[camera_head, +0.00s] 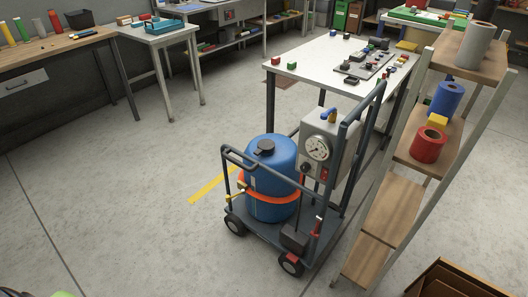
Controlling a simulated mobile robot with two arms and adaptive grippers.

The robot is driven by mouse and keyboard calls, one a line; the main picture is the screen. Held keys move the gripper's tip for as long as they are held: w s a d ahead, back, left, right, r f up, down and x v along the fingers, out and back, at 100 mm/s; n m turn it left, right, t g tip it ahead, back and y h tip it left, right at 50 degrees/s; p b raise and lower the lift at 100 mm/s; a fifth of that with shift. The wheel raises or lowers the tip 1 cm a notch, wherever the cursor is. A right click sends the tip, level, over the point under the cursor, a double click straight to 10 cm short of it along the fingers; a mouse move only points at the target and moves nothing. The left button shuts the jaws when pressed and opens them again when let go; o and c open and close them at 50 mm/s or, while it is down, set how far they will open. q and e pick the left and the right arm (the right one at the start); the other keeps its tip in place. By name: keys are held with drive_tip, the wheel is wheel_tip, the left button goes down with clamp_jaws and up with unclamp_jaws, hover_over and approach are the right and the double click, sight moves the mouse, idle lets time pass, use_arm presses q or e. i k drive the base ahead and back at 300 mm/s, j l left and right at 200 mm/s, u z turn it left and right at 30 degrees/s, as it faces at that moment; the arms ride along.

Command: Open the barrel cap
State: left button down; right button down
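A blue barrel (268,190) stands upright on a dark wheeled cart (262,237) in the middle of the floor. Its dark barrel cap (263,148) sits on top, and it looks seated on the barrel. An orange band (262,201) runs around the barrel. Neither of my grippers can be made out in this view, and nothing touches the cap. The far side of the barrel is hidden.
A grey box with a round gauge (317,149) stands on the cart beside the barrel. A white table (310,66) is behind, and a wooden shelf rack (400,205) with coloured rolls is close on the right. The floor left of the cart is clear.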

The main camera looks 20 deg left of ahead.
sight(265, 146)
drive_tip(key=i+j+z, duration=0.15)
drive_tip(key=j+z, duration=0.25)
drive_tip(key=i+j+z, duration=0.1)
drive_tip(key=j+z, duration=0.35)
